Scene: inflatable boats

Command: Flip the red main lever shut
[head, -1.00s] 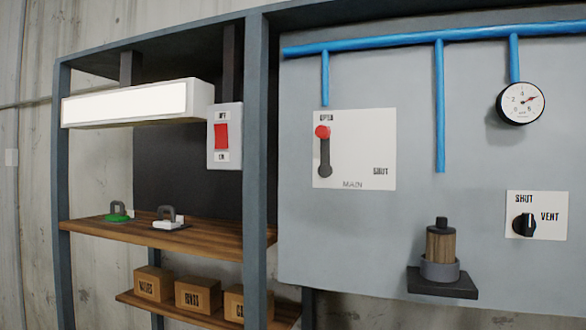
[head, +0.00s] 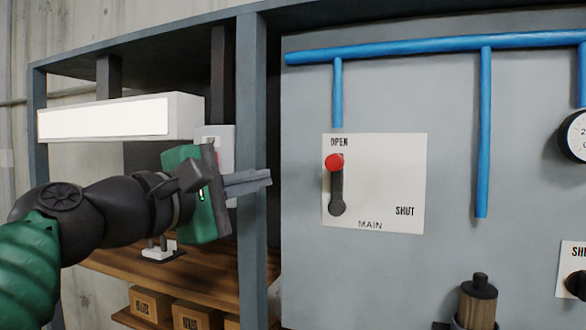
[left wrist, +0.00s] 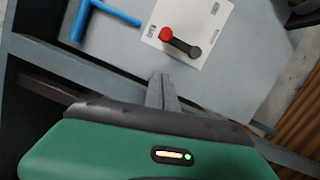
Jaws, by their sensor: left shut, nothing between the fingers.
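The red main lever (head: 335,162) has a red knob on a dark arm and stands upright on the white MAIN plate (head: 385,180). Its knob is at the OPEN label, and the SHUT label is at the plate's lower right. My left gripper (head: 268,178) is shut and empty, in front of the grey upright, left of the lever and apart from it. In the left wrist view the closed fingers (left wrist: 162,80) point toward the plate (left wrist: 205,25), with the lever knob (left wrist: 166,34) beyond them. My right gripper is not in view.
Blue pipes (head: 430,45) run above and right of the plate. A gauge (head: 574,135) is at the right edge. A wooden-bodied plug (head: 478,303) is below. The grey upright (head: 251,100) and a shelf with boxes (head: 150,303) are at left.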

